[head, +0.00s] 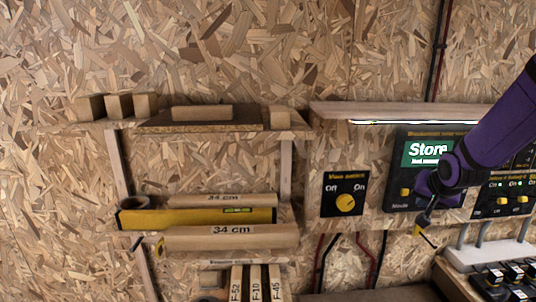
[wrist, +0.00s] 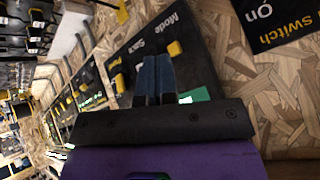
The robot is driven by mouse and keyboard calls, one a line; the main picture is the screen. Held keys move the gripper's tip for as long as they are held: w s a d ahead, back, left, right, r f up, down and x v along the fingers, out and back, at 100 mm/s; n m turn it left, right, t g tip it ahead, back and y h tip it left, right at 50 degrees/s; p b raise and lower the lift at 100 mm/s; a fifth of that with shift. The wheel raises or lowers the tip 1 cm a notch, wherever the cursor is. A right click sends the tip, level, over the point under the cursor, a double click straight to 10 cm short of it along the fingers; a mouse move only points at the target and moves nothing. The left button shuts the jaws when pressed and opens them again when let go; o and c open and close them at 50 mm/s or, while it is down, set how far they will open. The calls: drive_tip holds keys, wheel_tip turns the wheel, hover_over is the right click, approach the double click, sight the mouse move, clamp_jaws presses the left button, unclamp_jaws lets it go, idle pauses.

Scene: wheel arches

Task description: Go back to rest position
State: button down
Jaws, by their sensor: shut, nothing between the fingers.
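My gripper (head: 424,218) is at the right of the head view, at the end of my purple arm, in front of the wall panel. In the wrist view my gripper (wrist: 154,98) shows its two dark fingers together, with nothing between them. The fingers point toward the black control panel (wrist: 128,62) with yellow knobs and the word "Mode". In the head view this panel (head: 398,150) has a green screen reading "Store", and my arm covers part of it. Whether the fingers touch the panel is hard to tell.
A black switch plate (head: 345,207) with a yellow knob is left of my gripper. Shelves hold wooden blocks (head: 202,113), "34 cm" rolls (head: 230,237) and a yellow level (head: 197,218). A white power strip (head: 485,254) and black devices (head: 505,274) sit at lower right.

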drive_tip(key=s+a+r+n+g, duration=0.1)
drive_tip(key=s+a+r+n, duration=0.1)
drive_tip(key=s+a+r, duration=0.3)
drive_tip(key=s+a+r+n, duration=0.1)
drive_tip(key=s+a+r, duration=0.1)
drive_tip(key=s+r, duration=0.5)
drive_tip(key=s+a+r+n+g, duration=0.1)
drive_tip(key=s+a, duration=0.1)
drive_tip(key=s, duration=0.6)
drive_tip(key=s+a+r+n+y, duration=0.1)
drive_tip(key=s+a+r+n, duration=0.1)
drive_tip(key=s, duration=0.6)
drive_tip(key=shift+s+a+r+g, duration=0.15)
drive_tip(key=shift+s+a+g, duration=0.25)
idle(1.3)
drive_tip(key=w+d+f+m+h, duration=0.1)
drive_tip(key=w+d+f, duration=0.15)
drive_tip(key=w, duration=0.55)
drive_tip(key=w+d+f+m+h, duration=0.15)
drive_tip(key=w+f, duration=0.25)
drive_tip(key=w, duration=0.4)
drive_tip(key=w+d+f+m+t+y, duration=0.2)
drive_tip(key=w+d+f+m, duration=0.3)
drive_tip(key=w+d+f, duration=0.6)
wheel_tip(320, 180, down, 3)
drive_tip(key=shift+w+f+t, duration=0.2)
drive_tip(key=shift+w+t, duration=0.55)
drive_tip(key=shift+t, duration=0.15)
